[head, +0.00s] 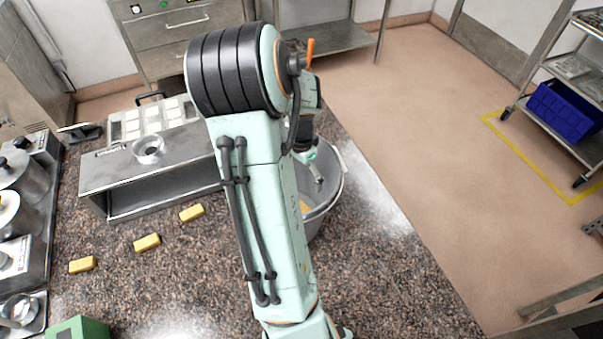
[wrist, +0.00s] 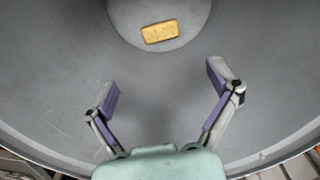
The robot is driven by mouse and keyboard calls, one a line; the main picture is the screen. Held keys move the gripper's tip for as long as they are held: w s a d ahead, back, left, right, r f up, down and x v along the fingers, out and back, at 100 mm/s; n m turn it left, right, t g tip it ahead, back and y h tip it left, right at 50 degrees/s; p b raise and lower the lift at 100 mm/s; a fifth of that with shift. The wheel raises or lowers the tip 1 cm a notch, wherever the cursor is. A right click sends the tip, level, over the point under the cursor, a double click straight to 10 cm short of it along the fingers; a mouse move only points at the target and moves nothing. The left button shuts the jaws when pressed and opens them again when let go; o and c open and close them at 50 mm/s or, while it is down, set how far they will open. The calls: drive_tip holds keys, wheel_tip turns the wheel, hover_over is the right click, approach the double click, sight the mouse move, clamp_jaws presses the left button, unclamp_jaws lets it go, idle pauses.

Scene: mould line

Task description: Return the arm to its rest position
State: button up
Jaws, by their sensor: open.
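My arm stretches over the speckled counter in the head view and hides part of what lies behind it. My gripper (head: 317,174) hangs over a round grey bucket (head: 334,196), mostly behind the arm. In the wrist view my gripper (wrist: 165,90) has its two fingers spread wide with nothing between them. The bucket's inner wall (wrist: 60,90) fills most of that view. A yellow bar (wrist: 160,31) lies on the bucket floor beyond the fingertips, apart from them.
Three yellow bars (head: 147,243) lie in a slanting row on the counter (head: 210,270). A metal housing (head: 135,185) and a mould tray (head: 150,118) stand at left, with pots (head: 22,175) beyond. A green box (head: 80,329) sits at the front left.

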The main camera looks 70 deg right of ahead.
idle(0.4)
drive_tip(key=w+a+r+n+t+y, duration=0.1)
drive_tip(key=w+a+r+n+t, duration=0.1)
drive_tip(key=w+a+r, duration=0.4)
drive_tip(key=w+a+r+n+t, duration=0.1)
drive_tip(key=a+r, duration=0.3)
drive_tip(key=a, duration=0.4)
drive_tip(key=a+r+n+g+y, duration=0.1)
drive_tip(key=a+n, duration=0.9)
drive_tip(key=a, duration=0.1)
drive_tip(key=shift+s+a+r, duration=0.2)
drive_tip(key=shift+s+a, duration=0.1)
drive_tip(key=shift+a, duration=0.05)
drive_tip(key=shift+o, duration=0.5)
drive_tip(key=s+a+n+g+h, duration=0.1)
drive_tip(key=s+a+n+g, duration=0.1)
drive_tip(key=s+a+n, duration=0.4)
drive_tip(key=a+n, duration=0.1)
drive_tip(key=n, duration=0.2)
drive_tip(key=shift+r+n, duration=0.3)
drive_tip(key=shift+n, duration=0.1)
drive_tip(key=shift+s+a+n, duration=0.25)
drive_tip(key=shift+s+n, duration=0.15)
drive_tip(key=shift+n, duration=0.1)
